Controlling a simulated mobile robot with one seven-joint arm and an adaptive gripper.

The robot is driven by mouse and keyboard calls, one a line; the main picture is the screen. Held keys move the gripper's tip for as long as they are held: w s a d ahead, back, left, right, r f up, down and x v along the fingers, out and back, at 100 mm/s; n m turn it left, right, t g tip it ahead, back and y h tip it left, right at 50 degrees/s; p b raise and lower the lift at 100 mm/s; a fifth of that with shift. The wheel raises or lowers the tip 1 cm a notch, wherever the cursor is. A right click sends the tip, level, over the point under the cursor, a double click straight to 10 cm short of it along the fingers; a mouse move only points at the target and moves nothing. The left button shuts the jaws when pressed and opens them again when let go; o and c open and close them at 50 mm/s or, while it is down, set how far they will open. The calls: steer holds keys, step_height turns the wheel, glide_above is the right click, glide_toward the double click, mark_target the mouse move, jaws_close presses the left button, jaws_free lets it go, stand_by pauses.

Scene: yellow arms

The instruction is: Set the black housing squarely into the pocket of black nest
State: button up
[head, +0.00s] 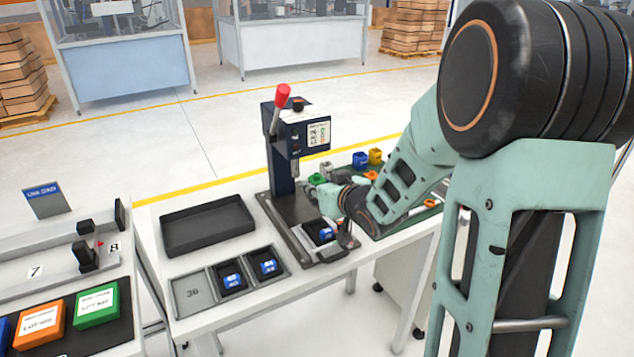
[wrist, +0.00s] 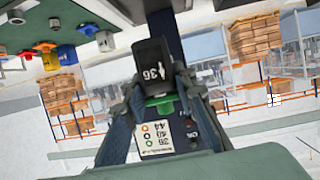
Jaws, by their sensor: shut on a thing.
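The black housing (wrist: 152,68), marked 36, is between the fingers of my gripper (wrist: 158,95) in the wrist view, and the gripper is shut on it. In the head view my gripper (head: 328,187) is beside the press column, above the table; the housing cannot be made out there. A dark nest-like fixture (head: 309,236) sits on the press base, below and in front of my gripper, with a blue piece (head: 326,234) showing at it. I cannot tell whether its pocket is free. The held housing is apart from this fixture.
The press (head: 283,150) with a red lever stands close to my gripper. A three-pocket tray (head: 196,313) holds blue-topped pieces at 40 and 44; pocket 36 is empty. An empty black tray (head: 207,226) lies behind it. Coloured pieces (head: 374,157) stand at the back right.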

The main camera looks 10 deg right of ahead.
steer(key=shift+s+d+f+n+y, duration=0.1)
steer(key=shift+s+f+n+y, duration=0.05)
steer(key=shift+f+n+y, duration=0.35)
steer(key=shift+f+b, duration=3.2)
steer(key=shift+f, duration=0.3)
steer(key=shift+f+b, duration=0.4)
steer(key=shift+f, duration=0.1)
steer(key=o, duration=1.2)
steer(key=shift+s, duration=0.1)
steer(key=v, duration=1.1)
steer(key=shift+s+d+r, duration=0.1)
steer(key=shift+s+r, duration=0.2)
steer(key=shift+r, duration=0.05)
